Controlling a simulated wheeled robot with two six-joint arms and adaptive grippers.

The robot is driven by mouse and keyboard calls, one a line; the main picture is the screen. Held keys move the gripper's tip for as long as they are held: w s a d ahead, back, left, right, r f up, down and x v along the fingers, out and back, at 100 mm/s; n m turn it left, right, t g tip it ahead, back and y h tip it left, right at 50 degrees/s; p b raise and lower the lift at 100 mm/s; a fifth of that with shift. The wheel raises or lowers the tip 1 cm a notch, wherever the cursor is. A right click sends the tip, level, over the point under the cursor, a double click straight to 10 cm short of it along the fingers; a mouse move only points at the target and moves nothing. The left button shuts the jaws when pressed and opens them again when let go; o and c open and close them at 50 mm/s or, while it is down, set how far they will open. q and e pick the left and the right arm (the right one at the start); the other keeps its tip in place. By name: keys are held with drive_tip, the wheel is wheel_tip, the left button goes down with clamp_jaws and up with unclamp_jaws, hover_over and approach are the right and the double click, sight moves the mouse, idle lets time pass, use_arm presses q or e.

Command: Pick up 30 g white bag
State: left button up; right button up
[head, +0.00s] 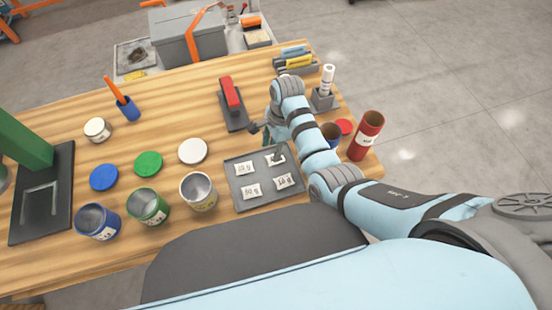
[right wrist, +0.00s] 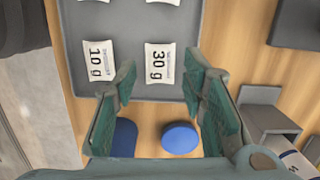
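The 30 g white bag (right wrist: 158,63) lies flat on a grey tray (right wrist: 218,40), close to the tray's edge in the right wrist view. In the head view it is the upper right bag (head: 276,160), partly covered by a finger of my right gripper (head: 266,143). My right gripper is open and empty. In the right wrist view its two fingers (right wrist: 158,82) stand apart, with the bag in the gap between their tips. I cannot tell whether a fingertip touches it. My left gripper is not in view.
Beside the 30 g bag lies a 10 g bag (right wrist: 98,62); other white bags (head: 250,191) share the tray. Open cans (head: 198,192) and lids (head: 192,151) stand left of it.

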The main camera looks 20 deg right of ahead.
drive_tip(key=f, duration=0.1)
drive_tip(key=f+b, duration=0.1)
drive_tip(key=f, duration=0.1)
drive_tip(key=d+f, duration=0.1)
drive_tip(key=f, duration=0.1)
drive_tip(key=shift+f, duration=0.2)
drive_tip(key=shift+r, duration=0.1)
drive_tip(key=shift+a, duration=0.1)
drive_tip(key=c, duration=0.7)
